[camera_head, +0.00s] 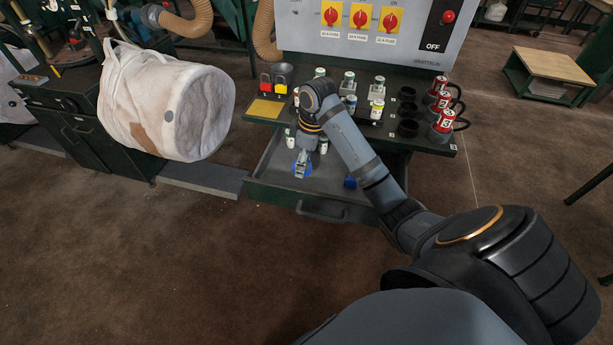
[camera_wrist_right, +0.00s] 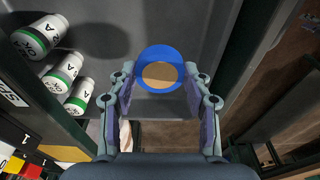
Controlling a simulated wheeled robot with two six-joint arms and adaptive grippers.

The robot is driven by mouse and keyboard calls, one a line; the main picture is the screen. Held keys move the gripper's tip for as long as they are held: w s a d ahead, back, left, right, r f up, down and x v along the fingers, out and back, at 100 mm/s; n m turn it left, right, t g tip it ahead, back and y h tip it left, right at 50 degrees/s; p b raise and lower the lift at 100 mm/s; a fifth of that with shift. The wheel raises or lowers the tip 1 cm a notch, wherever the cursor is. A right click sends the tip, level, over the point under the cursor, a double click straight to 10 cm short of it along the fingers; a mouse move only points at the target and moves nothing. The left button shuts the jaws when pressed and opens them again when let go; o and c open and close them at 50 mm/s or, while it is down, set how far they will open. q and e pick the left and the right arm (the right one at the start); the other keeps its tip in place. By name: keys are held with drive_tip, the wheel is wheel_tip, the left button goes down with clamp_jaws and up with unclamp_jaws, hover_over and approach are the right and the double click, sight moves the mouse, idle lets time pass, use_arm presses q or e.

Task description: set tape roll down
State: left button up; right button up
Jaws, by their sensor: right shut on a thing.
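The tape roll is a blue ring with a tan inner face, and it shows in the right wrist view (camera_wrist_right: 160,54). It is held between the two fingers of my right gripper (camera_wrist_right: 161,80). In the head view, my right gripper (camera_head: 302,164) is over the open drawer (camera_head: 322,208), with blue of the roll (camera_head: 309,170) showing beside its fingers. I cannot tell whether the roll touches the drawer floor. My left gripper is not in view.
Another blue item (camera_head: 351,182) is in the drawer at the right. A white bulk bag (camera_head: 165,100) hangs at the left.

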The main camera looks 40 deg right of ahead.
sight(306, 177)
drive_tip(key=shift+w+d+f, duration=0.2)
drive_tip(key=shift+d+f, duration=0.1)
drive_tip(key=shift+f, duration=0.1)
drive_tip(key=shift+d+f, duration=0.15)
drive_tip(key=shift+w+d+f, duration=0.15)
drive_tip(key=shift+f, duration=0.15)
wheel_tip(306, 177, down, 3)
drive_tip(key=shift+w+d+f, duration=0.1)
drive_tip(key=shift+d+f, duration=0.05)
drive_tip(key=shift+f, duration=0.05)
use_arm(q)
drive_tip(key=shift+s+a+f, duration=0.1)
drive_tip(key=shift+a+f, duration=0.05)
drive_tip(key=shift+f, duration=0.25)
use_arm(e)
drive_tip(key=o, duration=1)
drive_tip(key=shift+f, duration=0.1)
drive_tip(key=shift+o, duration=0.2)
